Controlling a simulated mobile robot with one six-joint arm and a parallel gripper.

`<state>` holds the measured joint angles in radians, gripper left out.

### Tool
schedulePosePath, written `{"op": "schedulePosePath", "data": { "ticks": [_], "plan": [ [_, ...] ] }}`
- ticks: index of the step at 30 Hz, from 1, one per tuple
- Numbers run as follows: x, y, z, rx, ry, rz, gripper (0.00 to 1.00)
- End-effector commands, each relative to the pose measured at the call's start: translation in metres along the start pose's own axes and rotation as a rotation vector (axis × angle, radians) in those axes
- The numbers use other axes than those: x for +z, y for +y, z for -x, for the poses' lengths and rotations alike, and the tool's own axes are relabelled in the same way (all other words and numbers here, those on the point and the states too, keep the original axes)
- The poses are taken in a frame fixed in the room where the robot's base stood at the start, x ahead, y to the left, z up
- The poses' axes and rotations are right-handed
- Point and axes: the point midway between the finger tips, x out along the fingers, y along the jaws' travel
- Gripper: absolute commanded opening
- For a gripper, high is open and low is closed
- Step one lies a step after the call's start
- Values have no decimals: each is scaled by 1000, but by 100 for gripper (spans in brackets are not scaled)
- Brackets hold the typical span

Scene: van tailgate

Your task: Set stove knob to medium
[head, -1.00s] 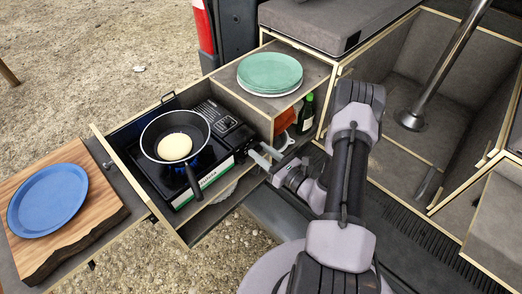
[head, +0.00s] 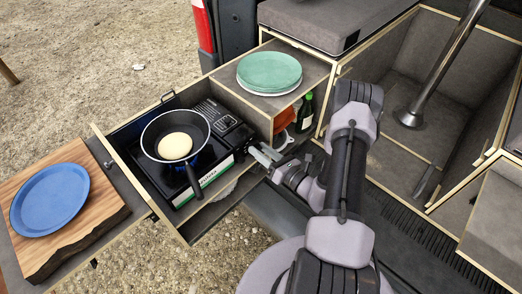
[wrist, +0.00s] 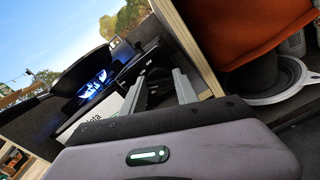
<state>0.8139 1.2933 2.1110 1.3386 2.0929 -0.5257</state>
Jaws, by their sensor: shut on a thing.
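The black camping stove (head: 222,162) sits in the pulled-out drawer, its control end toward my arm. A blue flame shows under the pan in the wrist view (wrist: 95,84). My gripper (head: 264,155) is at the stove's control end, with its two grey fingers close together. In the wrist view my gripper (wrist: 160,88) has its fingers on either side of the dark stove knob (wrist: 157,76) and is shut on it. The knob's mark and setting cannot be read; in the head view the fingers hide the knob.
A black pan (head: 151,150) with a pale pancake (head: 175,146) is on the burner, handle toward the drawer's front wall. Green plates (head: 269,70) are on the cabinet top. A blue plate (head: 50,200) lies on a wooden board (head: 108,212).

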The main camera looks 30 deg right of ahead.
Motion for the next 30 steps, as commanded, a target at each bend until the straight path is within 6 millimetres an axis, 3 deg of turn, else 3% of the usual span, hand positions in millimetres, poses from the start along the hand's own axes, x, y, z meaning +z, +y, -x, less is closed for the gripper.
{"op": "schedulePosePath", "data": {
  "ticks": [2, 3, 6, 17, 20, 30],
  "plan": [
    [-1, 0, 0, 0, 2, -1, 0],
    [-1, 0, 0, 0, 2, -1, 42],
    [-1, 0, 0, 0, 2, 0, 57],
    [0, 0, 7, -2, 1, 0, 57],
    [2, -1, 27, -7, 0, -3, 57],
    [3, -1, 135, -8, -3, 0, 57]
  ]
}}
